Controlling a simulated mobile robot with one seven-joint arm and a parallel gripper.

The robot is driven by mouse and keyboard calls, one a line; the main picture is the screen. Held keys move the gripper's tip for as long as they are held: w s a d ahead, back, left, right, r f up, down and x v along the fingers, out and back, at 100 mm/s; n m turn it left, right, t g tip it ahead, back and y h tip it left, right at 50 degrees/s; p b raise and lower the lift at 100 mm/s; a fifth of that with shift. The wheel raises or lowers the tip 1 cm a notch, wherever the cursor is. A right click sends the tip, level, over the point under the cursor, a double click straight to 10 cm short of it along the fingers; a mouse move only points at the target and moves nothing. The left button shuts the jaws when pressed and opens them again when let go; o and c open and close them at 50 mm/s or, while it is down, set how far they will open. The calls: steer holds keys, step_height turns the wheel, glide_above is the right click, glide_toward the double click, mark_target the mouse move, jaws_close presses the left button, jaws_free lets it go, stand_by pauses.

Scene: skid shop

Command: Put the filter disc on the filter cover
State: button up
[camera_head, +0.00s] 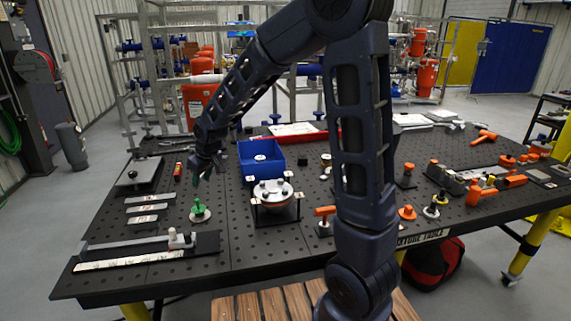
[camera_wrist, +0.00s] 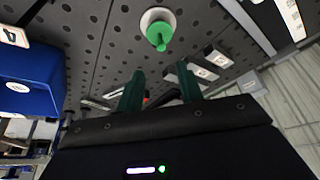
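A small round white disc with an upright green knob (camera_head: 200,214) stands on the black perforated table, left of centre; it looks like the filter disc. In the wrist view the green-knobbed disc (camera_wrist: 158,28) is ahead of the fingertips, apart from them. My gripper (camera_head: 198,178) is above and slightly behind it in the head view. Its two green fingers (camera_wrist: 158,82) are spread, with nothing between them.
A blue bin (camera_head: 258,173) stands behind the posted stand and shows left in the wrist view (camera_wrist: 28,92). Flat labelled bars (camera_head: 146,208) lie left of the disc. A long rail fixture (camera_head: 140,252) lies in front. Orange-handled parts (camera_head: 482,190) crowd the right side.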

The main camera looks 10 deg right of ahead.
steer(key=s+d+r+m+t+h, duration=0.1)
steer(key=s+d+r+m, duration=0.3)
steer(key=d, duration=0.7)
steer(key=s+d+r+h, duration=0.1)
steer(key=s+d+r, duration=0.2)
steer(key=d+r, duration=0.55)
steer(key=s+d+r+m+h, duration=0.1)
steer(key=s+d+m, duration=0.4)
steer(key=s+d, duration=1)
steer(key=shift+d, duration=0.5)
